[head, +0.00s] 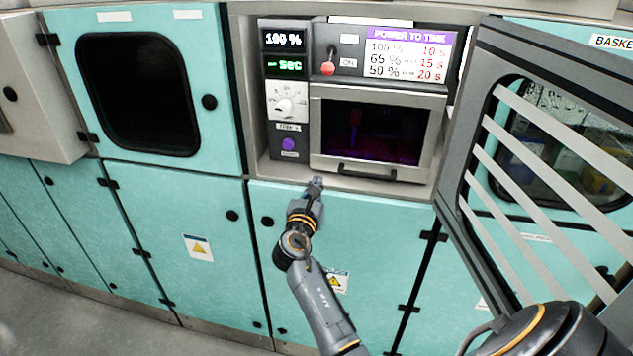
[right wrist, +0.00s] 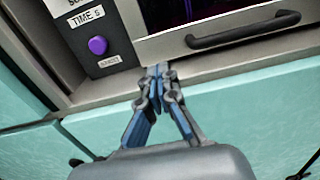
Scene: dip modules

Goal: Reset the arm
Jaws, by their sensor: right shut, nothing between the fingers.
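My right gripper (head: 317,183) is in front of the lower edge of the wall machine, below and left of its dark door handle (head: 367,172). In the right wrist view the right gripper (right wrist: 158,70) has its fingertips together with nothing between them. The machine's window door (head: 375,132) is closed. A purple button (head: 288,144) sits on the panel up and left of the gripper, and it also shows in the right wrist view (right wrist: 97,45). My left gripper is not in view.
A barred grey door (head: 480,130) stands swung open at the right. Teal cabinets (head: 190,210) line the wall below and left. A dial (head: 285,106), a red-tipped switch (head: 328,68) and a power-to-time chart (head: 407,58) are on the machine.

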